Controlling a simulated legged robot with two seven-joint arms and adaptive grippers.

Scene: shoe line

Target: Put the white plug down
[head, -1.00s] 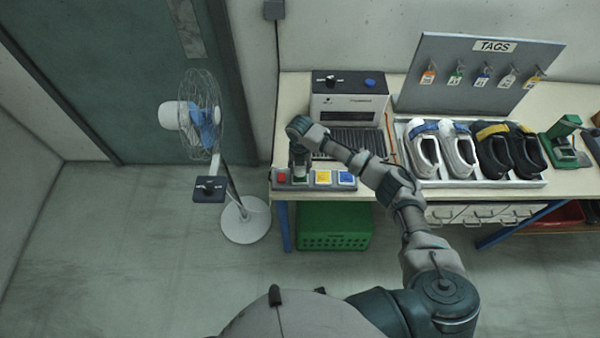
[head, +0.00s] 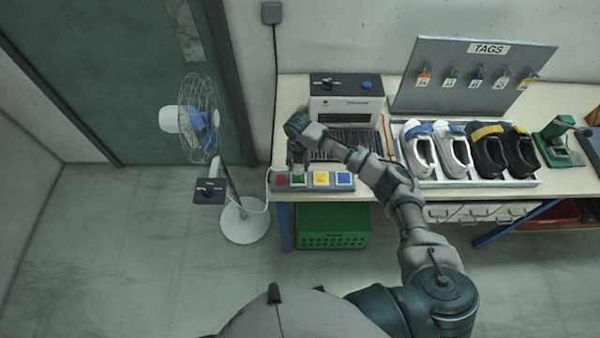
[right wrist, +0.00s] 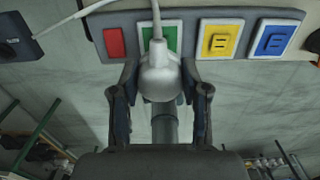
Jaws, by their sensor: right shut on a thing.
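My right gripper (head: 297,163) is over the left part of the grey power strip (head: 312,188) at the table's front left edge. In the right wrist view its two fingers stand on both sides of the white plug (right wrist: 160,80) and are shut on it. The plug overlaps the green socket (right wrist: 160,36) in that view; I cannot tell the exact gap. A white cord runs up from the plug. The strip also carries a red switch (right wrist: 115,42), a yellow socket (right wrist: 221,41) and a blue socket (right wrist: 273,40). My left gripper is out of view.
A printer-like machine (head: 346,108) stands behind the strip. A tray (head: 470,183) of shoes is to the right, below a tag board (head: 435,80). A fan (head: 200,118) stands left of the table. A green crate (head: 333,238) is underneath.

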